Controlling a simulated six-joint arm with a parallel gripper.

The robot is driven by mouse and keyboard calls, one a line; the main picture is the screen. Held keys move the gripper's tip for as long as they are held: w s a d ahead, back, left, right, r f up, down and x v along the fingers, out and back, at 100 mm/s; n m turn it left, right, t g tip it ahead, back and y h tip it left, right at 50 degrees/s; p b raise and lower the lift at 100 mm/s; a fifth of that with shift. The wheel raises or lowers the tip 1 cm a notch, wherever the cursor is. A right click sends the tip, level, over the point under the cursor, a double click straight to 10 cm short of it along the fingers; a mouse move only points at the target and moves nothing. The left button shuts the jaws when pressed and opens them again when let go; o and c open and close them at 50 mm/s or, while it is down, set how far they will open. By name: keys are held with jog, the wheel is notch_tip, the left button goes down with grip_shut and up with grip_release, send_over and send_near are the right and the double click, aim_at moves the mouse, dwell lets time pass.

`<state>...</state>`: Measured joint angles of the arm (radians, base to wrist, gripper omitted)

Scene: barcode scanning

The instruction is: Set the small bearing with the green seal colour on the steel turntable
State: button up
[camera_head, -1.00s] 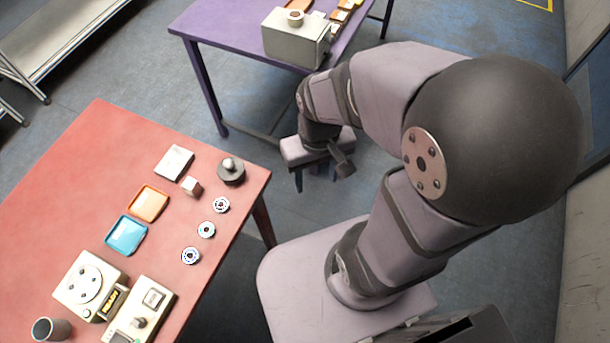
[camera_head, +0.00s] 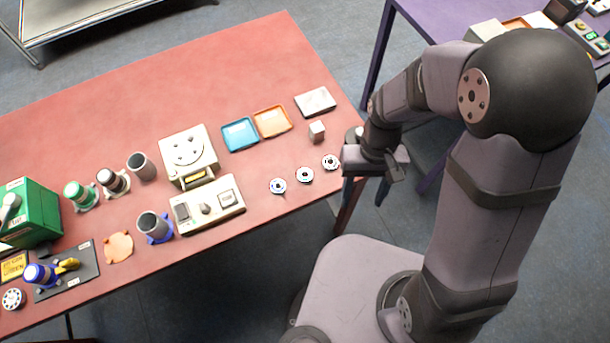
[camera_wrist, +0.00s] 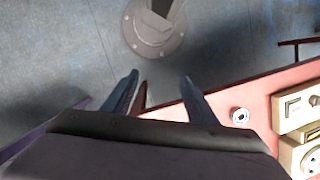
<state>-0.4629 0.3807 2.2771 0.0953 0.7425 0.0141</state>
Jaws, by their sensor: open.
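Three small ring-shaped bearings lie in a row near the red table's front right edge: a left one (camera_head: 278,186) with a bluish ring, a middle one (camera_head: 305,174) and a right one (camera_head: 330,162). I cannot tell which seal is green. A pale round plate with dark holes, apparently the turntable (camera_head: 187,148), tops a cream box left of the trays. My gripper (camera_head: 366,192) is open and empty at the table's right end, right of the bearings. In the wrist view its fingers (camera_wrist: 158,82) are spread above the floor; one bearing (camera_wrist: 240,117) shows to their right.
A blue tray (camera_head: 240,134), an orange tray (camera_head: 272,121), a white flat block (camera_head: 315,101) and a small cube (camera_head: 317,131) stand behind the bearings. A cream control panel (camera_head: 208,204) and cups stand left.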

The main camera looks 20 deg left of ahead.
aim_at(304, 175)
jog(key=w+a, duration=0.1)
jog(key=a, duration=0.1)
jog(key=w+a+f+m, duration=0.1)
jog(key=a, duration=0.1)
jog(key=w+a+m, duration=0.1)
jog(key=a, duration=0.1)
jog(key=shift+w+a+f+y, duration=0.1)
jog(key=shift+a+f+y, duration=0.25)
jog(key=shift+y, duration=0.05)
jog(key=w+a+m, duration=0.1)
jog(key=w+a+r+m, duration=0.1)
jog(key=a, duration=0.1)
jog(key=shift+w+y, duration=0.15)
jog(key=shift+y, duration=0.25)
jog(key=shift+w+a+r+m+y, duration=0.2)
jog(key=shift+w+a+r+m, duration=0.3)
jog(key=shift+a, duration=0.1)
jog(key=shift+w+a+r+m+y, duration=0.2)
jog(key=shift+w+a+r+m, duration=0.25)
jog(key=shift+a, duration=0.15)
jog(key=shift+s+a+r+m+g+y, duration=0.15)
jog(key=shift+s+a+r+m, duration=0.1)
jog(key=shift+m, duration=0.55)
jog(key=shift+s+a+r+m+g+y, duration=0.15)
jog(key=shift+a+r+m+g, duration=0.1)
jog(key=shift+m, duration=0.5)
jog(key=shift+s+a+r+m+g, duration=0.1)
jog(key=shift+s+a+r+m, duration=0.15)
jog(key=shift+m, duration=0.55)
